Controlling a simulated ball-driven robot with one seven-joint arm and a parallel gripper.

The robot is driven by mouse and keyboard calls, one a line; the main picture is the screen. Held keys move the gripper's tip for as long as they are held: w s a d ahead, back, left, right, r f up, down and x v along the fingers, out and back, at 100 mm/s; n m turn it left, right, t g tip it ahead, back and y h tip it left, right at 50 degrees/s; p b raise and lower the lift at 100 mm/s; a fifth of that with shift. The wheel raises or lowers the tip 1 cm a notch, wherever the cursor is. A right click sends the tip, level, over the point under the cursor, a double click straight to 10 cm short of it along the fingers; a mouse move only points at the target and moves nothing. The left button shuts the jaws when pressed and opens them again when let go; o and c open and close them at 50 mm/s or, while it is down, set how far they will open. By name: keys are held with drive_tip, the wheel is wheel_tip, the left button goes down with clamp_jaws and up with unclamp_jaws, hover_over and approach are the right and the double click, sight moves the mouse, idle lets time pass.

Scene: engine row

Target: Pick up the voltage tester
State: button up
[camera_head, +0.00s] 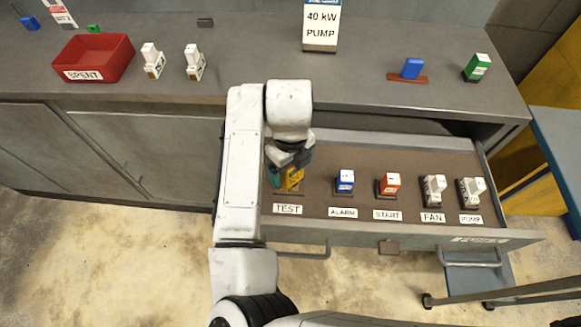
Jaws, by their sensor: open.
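The voltage tester, a yellow block-like thing (293,178), stands at the left end of the open drawer (320,208), just behind the label TEST (287,209). My gripper (284,172) reaches down into the drawer at the yellow thing, with a teal part showing at its left. The jaws are open, and my wrist hides much of the gripper and part of the yellow thing. I cannot tell whether the fingers touch it.
In the drawer to the right stand a blue block (345,181), a red block (389,184) and white pieces (433,190) above their labels. The counter holds a red SPENT tray (125,62), two white pieces (153,60) and a 40 kW PUMP sign (321,25).

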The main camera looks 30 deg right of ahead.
drive_tip(key=shift+r, duration=0.1)
drive_tip(key=c, duration=1.3)
